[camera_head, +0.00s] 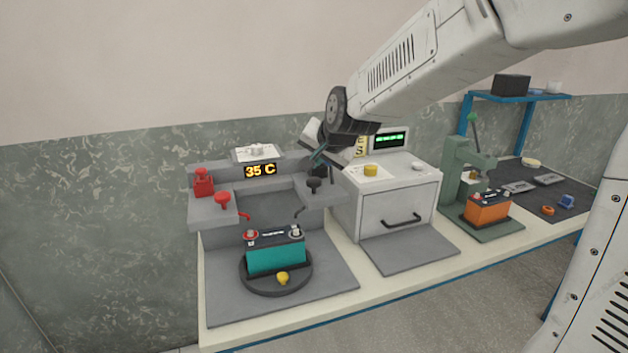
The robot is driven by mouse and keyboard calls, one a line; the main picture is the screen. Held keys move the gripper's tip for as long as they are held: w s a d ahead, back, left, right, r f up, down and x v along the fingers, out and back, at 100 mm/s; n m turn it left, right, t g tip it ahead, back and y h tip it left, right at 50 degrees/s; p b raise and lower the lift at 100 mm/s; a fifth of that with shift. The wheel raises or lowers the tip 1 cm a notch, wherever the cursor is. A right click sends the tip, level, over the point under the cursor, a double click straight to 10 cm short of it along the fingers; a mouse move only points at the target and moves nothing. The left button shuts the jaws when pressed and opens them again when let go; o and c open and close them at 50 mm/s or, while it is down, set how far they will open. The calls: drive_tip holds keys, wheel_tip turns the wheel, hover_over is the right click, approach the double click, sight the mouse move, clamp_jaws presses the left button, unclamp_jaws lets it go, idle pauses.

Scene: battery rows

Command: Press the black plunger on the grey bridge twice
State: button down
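The grey bridge (267,184) stands at the back of the workbench's left part, with a "35 C" display on it. The black plunger (314,184) is on the bridge's right arm; its knob stands up. A red plunger (222,200) is on the bridge's left arm. My gripper (318,156) hangs from the arm above and close to the black plunger, tilted down to the left. A small gap seems to lie between them. The fingers are small, dark and partly hidden by the wrist, so their opening cannot be made out.
A teal battery (275,254) sits on a dark round turntable below the bridge. A white cabinet (398,207) with a yellow knob stands right of the bridge. Further right are a green press (456,172) and an orange battery (488,208). The grey mats' front areas are mostly clear.

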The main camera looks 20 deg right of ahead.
sight(316, 182)
drive_tip(key=shift+r, duration=1.75)
idle(1.2)
wheel_tip(316, 182, up, 4)
drive_tip(key=shift+f, duration=0.1)
drive_tip(key=shift+f, duration=4.45)
drive_tip(key=shift+f, duration=0.4)
